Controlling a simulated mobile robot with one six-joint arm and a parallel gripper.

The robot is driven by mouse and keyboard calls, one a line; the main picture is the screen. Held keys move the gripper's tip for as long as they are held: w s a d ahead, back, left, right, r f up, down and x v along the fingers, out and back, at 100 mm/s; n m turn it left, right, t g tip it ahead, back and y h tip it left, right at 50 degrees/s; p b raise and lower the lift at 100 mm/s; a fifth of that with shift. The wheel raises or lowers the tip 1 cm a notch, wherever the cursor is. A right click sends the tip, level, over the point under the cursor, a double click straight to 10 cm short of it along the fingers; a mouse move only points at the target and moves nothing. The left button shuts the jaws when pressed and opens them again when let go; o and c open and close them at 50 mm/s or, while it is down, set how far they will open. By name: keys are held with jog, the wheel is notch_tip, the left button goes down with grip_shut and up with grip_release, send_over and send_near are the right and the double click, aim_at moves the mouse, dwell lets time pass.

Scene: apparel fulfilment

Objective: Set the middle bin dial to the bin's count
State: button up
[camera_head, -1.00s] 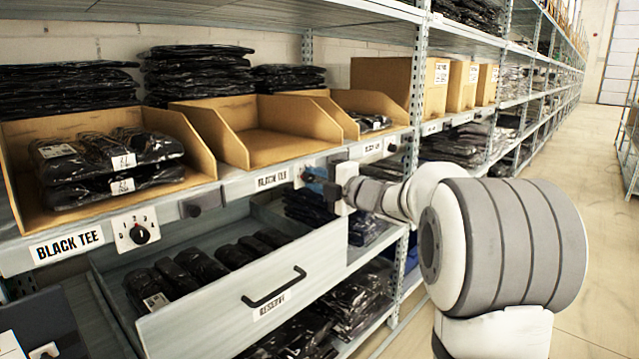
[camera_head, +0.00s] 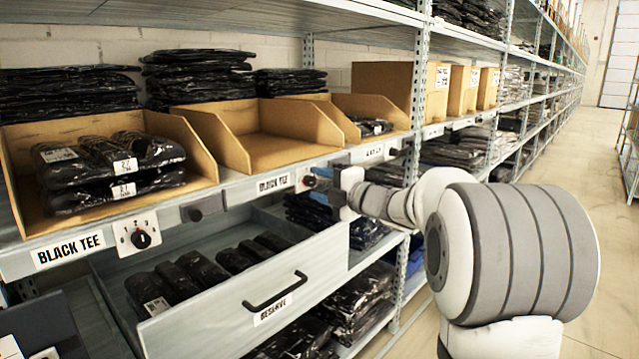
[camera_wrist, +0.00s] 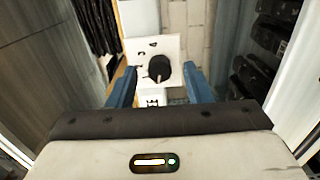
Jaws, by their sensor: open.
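The middle bin (camera_head: 285,153) is an open cardboard bin on the shelf; the part of its inside that shows is bare. Its dial (camera_head: 310,181) is a dark knob on a white plate on the shelf edge, right of a BLACK TEE label (camera_head: 272,184). In the wrist view the black knob (camera_wrist: 159,68) appears between my gripper's blue fingers (camera_wrist: 160,76), with marks on the plate above it. My gripper (camera_head: 335,177) is open, just right of the dial in the head view. I cannot tell whether the fingers reach around the knob or which mark it points to.
The left bin (camera_head: 195,150) holds several black packs and has its own 1-2-3 dial (camera_head: 140,239). The right bin (camera_head: 385,105) holds dark packs. Below, an open reserve drawer (camera_head: 185,325) with black packs juts out under my gripper. The aisle floor at right is clear.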

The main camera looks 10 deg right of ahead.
jog(key=p+v, duration=0.1)
jog(key=v, duration=0.6)
jog(key=shift+r, duration=0.1)
jog(key=s+d+r+m+h+p, duration=0.2)
jog(key=s+r+m+h+p, duration=0.1)
jog(key=r+m+h+p, duration=0.3)
jog(key=s+d+r+m+h+p, duration=0.2)
jog(key=r+m+h+p, duration=0.3)
jog(key=m+p, duration=0.4)
jog(key=s+a+f+m+g+p, duration=0.1)
jog(key=s+a+m+g+p, duration=0.1)
jog(key=s, duration=0.7)
jog(key=s+a+m+g+p, duration=0.3)
jog(key=s+g+p, duration=0.3)
jog(key=s, duration=0.3)
jog(key=s+a+f+m+g+p, duration=0.1)
jog(key=s+a+m+g+p, duration=0.2)
jog(key=s, duration=0.6)
jog(key=shift+f+m+g+p, duration=0.3)
jog(key=shift+m+g+p, duration=0.2)
jog(key=shift+m+p, duration=0.7)
